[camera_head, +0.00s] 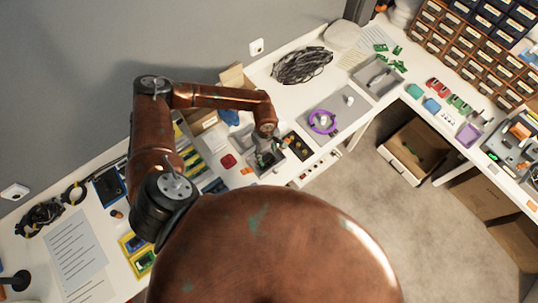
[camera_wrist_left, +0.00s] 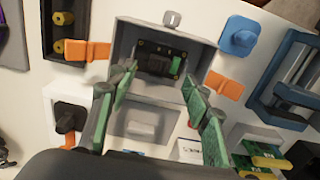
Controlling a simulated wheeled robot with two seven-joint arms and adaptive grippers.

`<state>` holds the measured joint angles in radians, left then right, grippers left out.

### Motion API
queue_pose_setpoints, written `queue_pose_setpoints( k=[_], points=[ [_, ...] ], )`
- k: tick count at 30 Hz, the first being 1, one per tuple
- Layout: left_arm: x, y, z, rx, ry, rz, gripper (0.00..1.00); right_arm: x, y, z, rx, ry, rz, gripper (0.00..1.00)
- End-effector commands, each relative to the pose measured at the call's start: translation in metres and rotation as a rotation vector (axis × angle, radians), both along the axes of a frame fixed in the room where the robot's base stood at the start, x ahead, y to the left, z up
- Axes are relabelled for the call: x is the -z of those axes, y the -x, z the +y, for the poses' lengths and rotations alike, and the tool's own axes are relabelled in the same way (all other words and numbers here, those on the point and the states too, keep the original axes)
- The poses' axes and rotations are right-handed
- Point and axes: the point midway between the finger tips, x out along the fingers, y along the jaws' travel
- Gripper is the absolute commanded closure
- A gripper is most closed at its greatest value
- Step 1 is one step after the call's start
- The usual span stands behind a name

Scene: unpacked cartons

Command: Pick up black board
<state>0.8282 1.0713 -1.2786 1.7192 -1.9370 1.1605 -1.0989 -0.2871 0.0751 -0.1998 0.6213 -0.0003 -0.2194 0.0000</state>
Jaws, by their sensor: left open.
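The black board (camera_wrist_left: 158,62) lies in an open grey box (camera_wrist_left: 197,50) in the left wrist view. It is dark, with a small green connector on its right side. My left gripper (camera_wrist_left: 165,92) is open and empty, its green-padded fingers apart in front of the box, pointing toward the board. In the head view my left gripper (camera_head: 264,155) is over the grey box (camera_head: 280,168) on the bench, and the board cannot be made out there. My right gripper shows in neither view.
Orange clips (camera_wrist_left: 88,51) flank the box. A blue block (camera_wrist_left: 238,36) and a dark tray with yellow parts (camera_wrist_left: 65,22) are close by. In the head view a purple ring (camera_head: 322,122) and a black cable coil (camera_head: 302,65) lie farther back on the crowded bench.

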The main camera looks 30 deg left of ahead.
Motion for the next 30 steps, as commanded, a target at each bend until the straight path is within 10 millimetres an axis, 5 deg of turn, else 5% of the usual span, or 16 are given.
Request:
queue_pose_setpoints(
  k=[9,19,22,30],
  points=[
    [0.042,-0.01,0.004,-0.001,-0.001,0.01,0.55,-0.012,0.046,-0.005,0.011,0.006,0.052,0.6],
    [0.064,-0.01,0.005,-0.002,0.0,0.009,0.55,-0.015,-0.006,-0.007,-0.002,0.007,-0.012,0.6],
    [0.064,-0.01,0.005,-0.002,0.0,0.009,0.55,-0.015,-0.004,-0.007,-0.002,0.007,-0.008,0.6],
    [0.064,-0.01,0.005,-0.002,0.0,0.009,0.74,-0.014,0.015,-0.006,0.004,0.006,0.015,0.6]
  ],
)
